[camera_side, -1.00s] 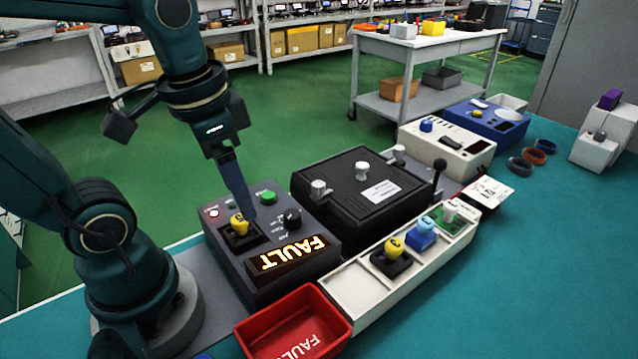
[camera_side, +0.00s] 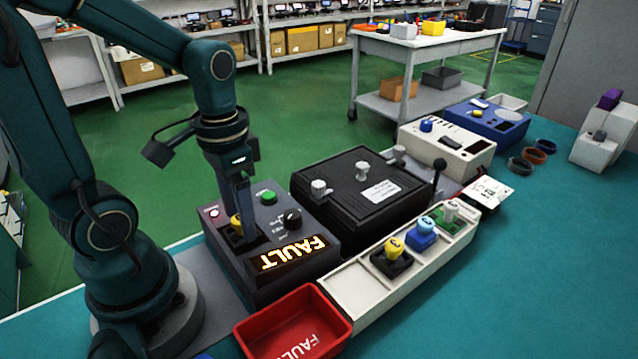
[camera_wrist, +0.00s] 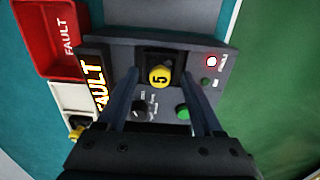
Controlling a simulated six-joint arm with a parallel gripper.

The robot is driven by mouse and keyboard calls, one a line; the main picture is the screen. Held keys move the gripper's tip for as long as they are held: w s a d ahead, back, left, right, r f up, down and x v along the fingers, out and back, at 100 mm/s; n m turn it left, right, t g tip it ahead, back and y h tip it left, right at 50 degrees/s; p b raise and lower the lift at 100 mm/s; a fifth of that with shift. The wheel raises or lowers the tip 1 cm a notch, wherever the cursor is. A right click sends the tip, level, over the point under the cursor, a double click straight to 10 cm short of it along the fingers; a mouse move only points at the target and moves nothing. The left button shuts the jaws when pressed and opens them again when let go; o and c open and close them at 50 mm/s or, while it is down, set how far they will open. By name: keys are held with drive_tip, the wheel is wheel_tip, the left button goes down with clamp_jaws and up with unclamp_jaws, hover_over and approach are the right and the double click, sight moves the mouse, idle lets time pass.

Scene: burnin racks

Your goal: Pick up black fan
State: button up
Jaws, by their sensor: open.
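A black square part with a yellow knob marked 5, which looks like the black fan, sits in a socket of the dark grey fault box; its knob (camera_wrist: 160,77) and black base (camera_wrist: 157,55) show in the wrist view. The knob (camera_side: 235,221) is partly hidden by a finger in the side view. My gripper (camera_side: 238,226) points down over this part, open and empty. In the wrist view its fingers (camera_wrist: 161,80) lie on either side of the knob; I cannot tell whether they touch it. A similar black part with a yellow knob (camera_side: 394,246) stands in the white tray.
The fault box (camera_side: 285,282) has a lit FAULT sign (camera_side: 293,254), a green button (camera_side: 268,198) and a black dial (camera_side: 291,217). A red bin (camera_side: 338,326) stands in front. The white tray (camera_side: 345,288) also holds a blue part (camera_side: 421,232). A black lidded box (camera_side: 335,173) stands behind.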

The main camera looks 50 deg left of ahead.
drive_tip(key=shift+c, duration=0.3)
clamp_jaws()
wheel_tip(320, 180, up, 10)
idle(0.6)
